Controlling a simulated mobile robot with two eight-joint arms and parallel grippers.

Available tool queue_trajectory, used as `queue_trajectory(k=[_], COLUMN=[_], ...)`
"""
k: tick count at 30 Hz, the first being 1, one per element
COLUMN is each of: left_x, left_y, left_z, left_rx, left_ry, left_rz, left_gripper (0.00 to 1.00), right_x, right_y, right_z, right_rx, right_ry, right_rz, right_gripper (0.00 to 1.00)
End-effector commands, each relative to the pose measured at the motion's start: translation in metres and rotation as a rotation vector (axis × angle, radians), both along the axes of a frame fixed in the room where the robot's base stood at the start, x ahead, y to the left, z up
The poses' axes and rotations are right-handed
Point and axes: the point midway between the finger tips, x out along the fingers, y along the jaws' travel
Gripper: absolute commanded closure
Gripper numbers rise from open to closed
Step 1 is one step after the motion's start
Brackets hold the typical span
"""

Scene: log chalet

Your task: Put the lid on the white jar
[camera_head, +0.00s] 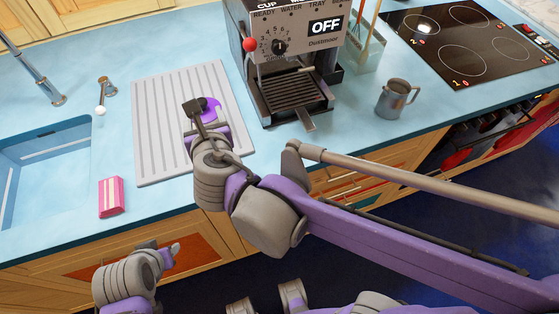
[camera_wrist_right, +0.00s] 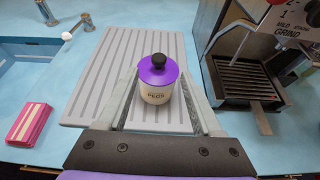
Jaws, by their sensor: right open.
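The white jar (camera_wrist_right: 156,97), with dark lettering, stands upright on the grey ribbed drainboard (camera_wrist_right: 92,78). A purple lid (camera_wrist_right: 171,76) with a black knob lies over its mouth in the right wrist view, roughly level. I cannot tell if it is fully seated. My right gripper (camera_wrist_right: 160,82) is open, with its fingers on either side of the jar and lid. In the head view my right gripper (camera_head: 201,116) hides most of the jar, and part of the purple lid (camera_head: 211,104) shows. My left gripper (camera_head: 172,249) is low at the counter's front, away from the jar; its jaws are unclear.
A coffee machine (camera_head: 283,57) stands right of the drainboard, with a metal mug (camera_head: 391,100) and a hob (camera_head: 468,43) further right. A pink striped packet (camera_head: 111,197) and a sink (camera_head: 40,160) are on the left. Blue counter is free around the packet.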

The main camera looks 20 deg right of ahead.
Motion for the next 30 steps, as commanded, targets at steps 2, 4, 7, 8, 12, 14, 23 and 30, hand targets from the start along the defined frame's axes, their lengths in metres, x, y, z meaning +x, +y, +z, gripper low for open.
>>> queue_trajectory(k=[2,4,7,8,12,14,23,30], left_x=[0.0,0.0,0.0,0.0,0.0,0.0,0.0,0.0], left_y=[0.0,0.0,0.0,0.0,0.0,0.0,0.0,0.0], left_z=[0.0,0.0,0.0,0.0,0.0,0.0,0.0,0.0], left_rx=[0.0,0.0,0.0,0.0,0.0,0.0,0.0,0.0], left_ry=[0.0,0.0,0.0,0.0,0.0,0.0,0.0,0.0], left_rz=[0.0,0.0,0.0,0.0,0.0,0.0,0.0,0.0], left_gripper=[0.57,0.57,0.57,0.57,0.57,0.57,0.57,0.57], right_x=[-0.002,-0.007,-0.025,-0.033,-0.081,-0.104,-0.179,-0.188], right_y=[-0.01,-0.031,-0.075,-0.09,-0.147,-0.162,-0.179,-0.176], right_z=[-0.005,-0.017,-0.045,-0.055,-0.105,-0.125,-0.18,-0.185], right_rx=[0.054,0.178,0.486,0.602,1.175,1.411,2.186,-2.288], right_ry=[0.017,0.053,0.123,0.144,0.189,0.182,0.035,0.001], right_rz=[-0.043,-0.137,-0.382,-0.478,-0.985,-1.208,-2.025,2.151], right_gripper=[0.33,0.33,0.33,0.33,0.33,0.33,0.33,0.33])
